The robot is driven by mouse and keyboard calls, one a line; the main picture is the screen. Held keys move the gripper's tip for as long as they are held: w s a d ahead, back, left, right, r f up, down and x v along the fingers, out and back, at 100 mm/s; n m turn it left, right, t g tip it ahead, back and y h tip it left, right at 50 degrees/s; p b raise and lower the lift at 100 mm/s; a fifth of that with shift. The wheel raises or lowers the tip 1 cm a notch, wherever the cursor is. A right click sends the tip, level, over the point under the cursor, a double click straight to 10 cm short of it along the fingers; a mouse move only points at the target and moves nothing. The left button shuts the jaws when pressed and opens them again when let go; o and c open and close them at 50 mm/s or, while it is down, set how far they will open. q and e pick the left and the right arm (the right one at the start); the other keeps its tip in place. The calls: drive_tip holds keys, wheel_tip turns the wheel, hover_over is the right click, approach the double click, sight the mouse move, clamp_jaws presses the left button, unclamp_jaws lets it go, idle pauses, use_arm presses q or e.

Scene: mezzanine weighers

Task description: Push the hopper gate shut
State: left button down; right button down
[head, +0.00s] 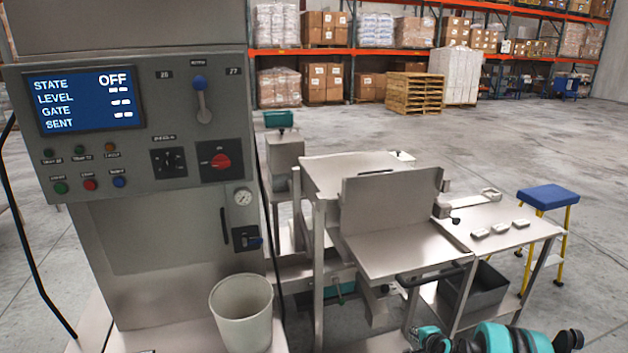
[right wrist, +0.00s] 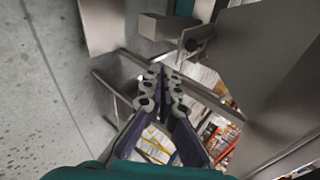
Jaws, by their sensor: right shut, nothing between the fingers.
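In the head view a steel hopper station stands at the centre. It has an upright plate (head: 388,203) and a flat plate (head: 395,250) in front of it. A dark bar handle (head: 430,277) shows at the flat plate's front right edge. I cannot tell for sure which part is the gate. In the right wrist view my right gripper (right wrist: 163,82) is shut and empty, among steel plates and bars. A large steel plate (right wrist: 265,75) is close on its right. I cannot tell whether the fingertips touch anything. My left gripper is not in view.
A control cabinet with a screen (head: 84,99) reading STATE OFF stands at left, a pale bin (head: 242,312) below it. A side table (head: 520,236) with small blocks, a dark crate (head: 478,292) and a blue stool (head: 548,197) are at right. Open floor lies behind.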

drive_tip(key=s+a+r+n+g, duration=0.1)
drive_tip(key=s+a+r+n, duration=0.4)
drive_tip(key=r, duration=0.5)
drive_tip(key=s+a+r+n+g, duration=0.1)
drive_tip(key=s+a+r+n, duration=0.3)
drive_tip(key=s+r, duration=0.5)
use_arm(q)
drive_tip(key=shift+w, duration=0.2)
use_arm(e)
drive_tip(key=s+a+r+n, duration=0.1)
drive_tip(key=s+a+n, duration=0.2)
drive_tip(key=s, duration=0.7)
drive_tip(key=s+a+r+n+g+h, duration=0.1)
drive_tip(key=s+a+r+n, duration=0.1)
drive_tip(key=s, duration=0.9)
drive_tip(key=a+n, duration=0.1)
drive_tip(key=n, duration=0.1)
drive_tip(key=shift+n, duration=0.3)
